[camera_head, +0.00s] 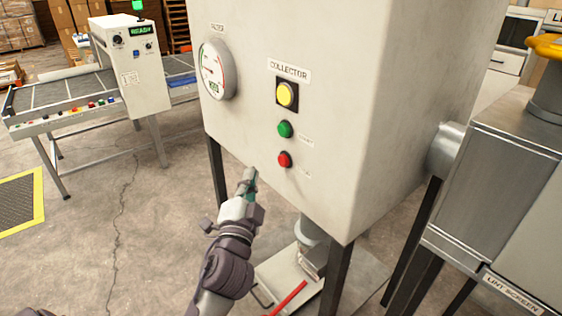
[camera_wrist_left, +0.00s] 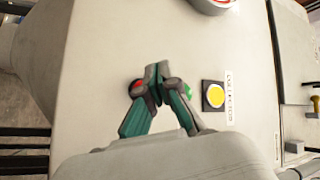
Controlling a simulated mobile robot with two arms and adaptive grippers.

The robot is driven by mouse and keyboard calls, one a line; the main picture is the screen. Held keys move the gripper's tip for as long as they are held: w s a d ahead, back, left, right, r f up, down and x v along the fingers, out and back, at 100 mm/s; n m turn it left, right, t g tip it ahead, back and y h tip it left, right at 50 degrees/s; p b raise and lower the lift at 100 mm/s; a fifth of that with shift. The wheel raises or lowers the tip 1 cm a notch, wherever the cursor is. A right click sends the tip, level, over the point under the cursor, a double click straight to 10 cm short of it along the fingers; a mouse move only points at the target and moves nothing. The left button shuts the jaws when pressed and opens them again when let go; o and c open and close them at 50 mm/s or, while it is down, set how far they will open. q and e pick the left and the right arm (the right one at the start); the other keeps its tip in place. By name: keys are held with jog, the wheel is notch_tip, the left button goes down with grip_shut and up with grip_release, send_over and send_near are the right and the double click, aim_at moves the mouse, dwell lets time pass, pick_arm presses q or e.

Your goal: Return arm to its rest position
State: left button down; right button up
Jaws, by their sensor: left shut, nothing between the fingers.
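My left gripper (camera_head: 250,178) is shut and empty at the end of my left arm. In the head view its tips are at the lower edge of the pale collector cabinet (camera_head: 350,60), left of and below the red button (camera_head: 284,159). In the left wrist view the closed fingers (camera_wrist_left: 157,75) point toward the cabinet front and partly cover the red button (camera_wrist_left: 137,88) and the green button (camera_wrist_left: 187,91). I cannot tell whether the tips touch the panel. My right gripper is not in view.
The cabinet carries a round gauge (camera_head: 217,69), a yellow button (camera_head: 287,94) and a green button (camera_head: 285,128). A metal lint screen unit (camera_head: 500,190) stands at right. A conveyor (camera_head: 60,95) is at the back left. Floor at left is open.

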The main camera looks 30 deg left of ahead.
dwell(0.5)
pick_arm(q)
jog(key=s+d+f+n+g+h, duration=0.2)
jog(key=s+f+g, duration=0.2)
jog(key=f, duration=0.5)
jog(key=s+d+f+n+g+h, duration=0.15)
jog(key=s+f+g, duration=0.25)
jog(key=f, duration=0.4)
jog(key=s+d+f+n+g+h, duration=0.1)
jog(key=s+d+f+g+h, duration=0.1)
jog(key=s+d+f+g, duration=0.45)
jog(key=s+d+f+n+g+h, duration=0.1)
jog(key=s+d+f+h, duration=0.15)
jog(key=s, duration=0.75)
notch_tip(320, 180, down, 28)
jog(key=s+g, duration=0.1)
jog(key=s+a+f+g, duration=0.1)
jog(key=s+a+f, duration=0.2)
jog(key=s+f, duration=1.2)
jog(key=shift+s+a+m, duration=0.15)
jog(key=shift+s+m, duration=0.2)
jog(key=shift+s, duration=0.5)
